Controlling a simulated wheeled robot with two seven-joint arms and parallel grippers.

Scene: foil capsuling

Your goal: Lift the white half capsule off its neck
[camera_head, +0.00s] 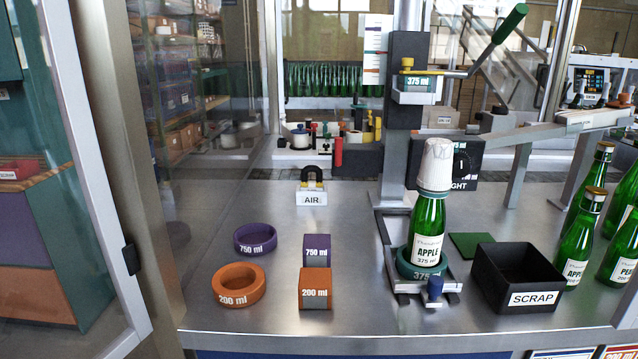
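The white half capsule (436,165) sits upright over the neck of a green bottle (427,222) labelled APPLE 375 ml. It hides the bottle's top and most of its neck. The bottle stands upright in a dark green ring (421,270) marked 375, on a metal holder (392,245) with a blue knob (434,288). Neither of my grippers is in view.
A press head (413,97) with a green-handled lever (510,24) stands above and behind the capsule. A dark dial box (458,165) is close behind. A black SCRAP bin (515,275) and several bottles (575,245) are right. Purple and orange rings (238,285) lie left.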

